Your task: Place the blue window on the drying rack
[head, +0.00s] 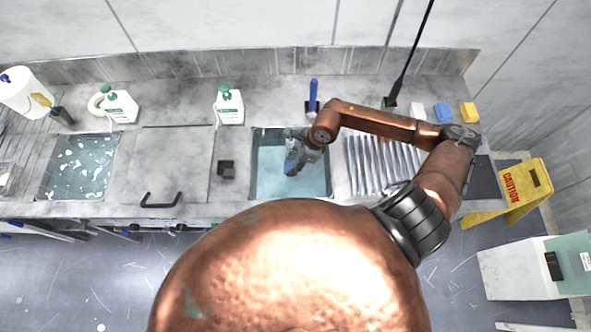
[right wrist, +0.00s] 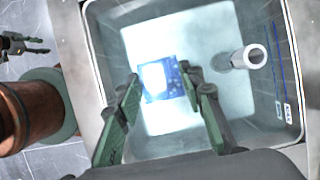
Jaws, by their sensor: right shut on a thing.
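The blue window (right wrist: 178,88) is a small dark-blue square with a bright glare. In the right wrist view it lies between the fingertips of my right gripper (right wrist: 163,78), which is shut on it. In the head view my right gripper (head: 293,165) is over the water-filled sink (head: 262,186); the window is hard to make out there. The drying rack (head: 378,165) is the ribbed metal surface just right of this sink, partly covered by my right arm. My left gripper (right wrist: 44,45) shows at the left of the right wrist view, with its fingers apart and empty.
A white cylindrical fitting (right wrist: 250,57) stands in the sink, beside the window. A blue-handled tool (head: 313,97) stands behind the sink. Coloured blocks (head: 443,112) lie behind the rack's right end. A second sink with foam (head: 80,168) is at the left.

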